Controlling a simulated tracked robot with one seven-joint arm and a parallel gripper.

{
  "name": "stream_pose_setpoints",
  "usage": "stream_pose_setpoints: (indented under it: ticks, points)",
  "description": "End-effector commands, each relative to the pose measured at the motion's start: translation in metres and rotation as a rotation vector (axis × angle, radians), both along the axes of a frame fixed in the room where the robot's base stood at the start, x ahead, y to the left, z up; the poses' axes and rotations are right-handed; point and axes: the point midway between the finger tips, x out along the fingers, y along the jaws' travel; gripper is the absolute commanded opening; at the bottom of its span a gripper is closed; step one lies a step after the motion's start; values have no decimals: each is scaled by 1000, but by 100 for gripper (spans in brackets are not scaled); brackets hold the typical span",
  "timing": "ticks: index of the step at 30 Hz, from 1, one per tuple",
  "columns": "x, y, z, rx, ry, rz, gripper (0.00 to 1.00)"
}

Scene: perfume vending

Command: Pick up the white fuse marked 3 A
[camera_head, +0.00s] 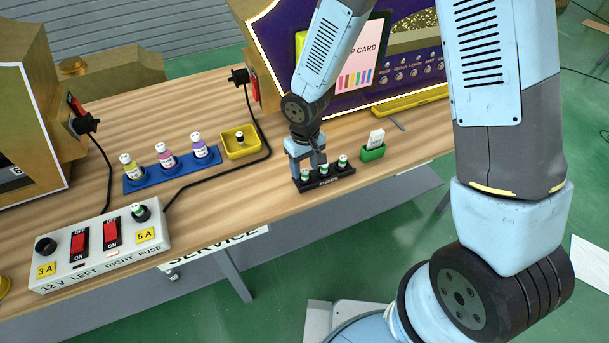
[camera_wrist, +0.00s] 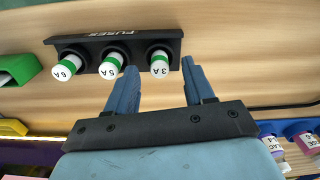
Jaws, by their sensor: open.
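The white fuse marked 3 A (camera_wrist: 159,68) has a green band and sits in the black fuse rack (camera_wrist: 90,44), at the right end in the wrist view. In the head view it appears to be the leftmost fuse (camera_head: 305,175) in the rack (camera_head: 325,181). My gripper (camera_wrist: 159,66) is open and empty, with its fingertips to either side of the 3 A fuse in the wrist view. I cannot tell how far the fingertips are from it in depth. In the head view my gripper (camera_head: 305,165) is right at the rack's left end.
Fuses marked 5 A (camera_wrist: 111,66) and 6 A (camera_wrist: 67,66) share the rack. A green holder with a white card (camera_head: 374,150) stands to its right. A yellow tray (camera_head: 240,150), a blue bottle rack (camera_head: 132,185) and a fuse box (camera_head: 100,255) with a black cable lie left.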

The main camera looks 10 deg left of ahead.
Motion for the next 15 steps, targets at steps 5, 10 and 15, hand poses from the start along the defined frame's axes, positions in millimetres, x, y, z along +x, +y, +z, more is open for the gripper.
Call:
stream_pose_setpoints:
  ticks: [5, 10, 15]
  points:
    - [0, 0, -16, -1, 2, 0, 53]
    - [0, -1, -18, 0, 0, -1, 53]
    - [0, -1, -18, 0, 0, -1, 49]
